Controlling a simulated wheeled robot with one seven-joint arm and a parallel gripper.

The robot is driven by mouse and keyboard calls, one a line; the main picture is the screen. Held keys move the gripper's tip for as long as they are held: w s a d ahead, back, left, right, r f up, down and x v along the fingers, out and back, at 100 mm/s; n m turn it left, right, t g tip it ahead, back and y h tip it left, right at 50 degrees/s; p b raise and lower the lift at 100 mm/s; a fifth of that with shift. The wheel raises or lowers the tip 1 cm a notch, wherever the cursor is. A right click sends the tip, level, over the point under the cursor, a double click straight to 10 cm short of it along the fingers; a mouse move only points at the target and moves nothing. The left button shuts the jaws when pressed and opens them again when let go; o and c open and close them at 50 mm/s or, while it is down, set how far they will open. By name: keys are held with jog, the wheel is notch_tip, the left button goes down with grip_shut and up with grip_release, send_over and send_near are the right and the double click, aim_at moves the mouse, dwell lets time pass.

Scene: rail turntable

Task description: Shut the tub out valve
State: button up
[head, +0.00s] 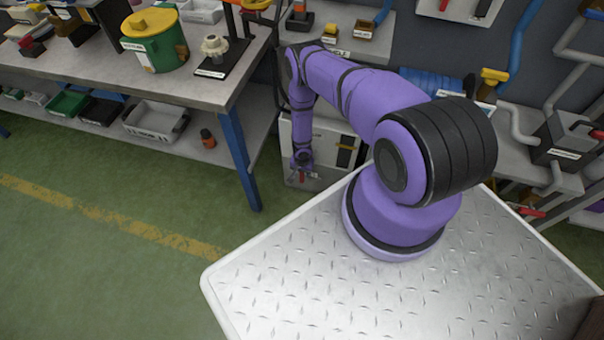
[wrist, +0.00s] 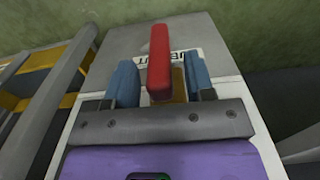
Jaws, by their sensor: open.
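A red valve lever (wrist: 160,60) stands out in the middle of the wrist view, with a brass-coloured part (wrist: 179,85) behind it. A partly hidden white label (wrist: 205,57) lies beyond it; I cannot read it fully. My gripper (wrist: 162,80) is open, its two blue fingers on either side of the lever, with gaps showing on both sides. In the head view my gripper (head: 301,162) is low beside the bench, by the small red lever (head: 301,177) at the front of a pale cabinet. The valve body is mostly hidden there.
A workbench (head: 185,88) with a blue leg (head: 240,158) stands left of my arm. A green tub with a yellow lid (head: 153,48) is on it. Pipes and another valve (head: 560,140) are at the right. The green floor (head: 110,270) at left is clear.

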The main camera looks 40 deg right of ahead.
jog(key=shift+f, duration=0.7)
grip_shut()
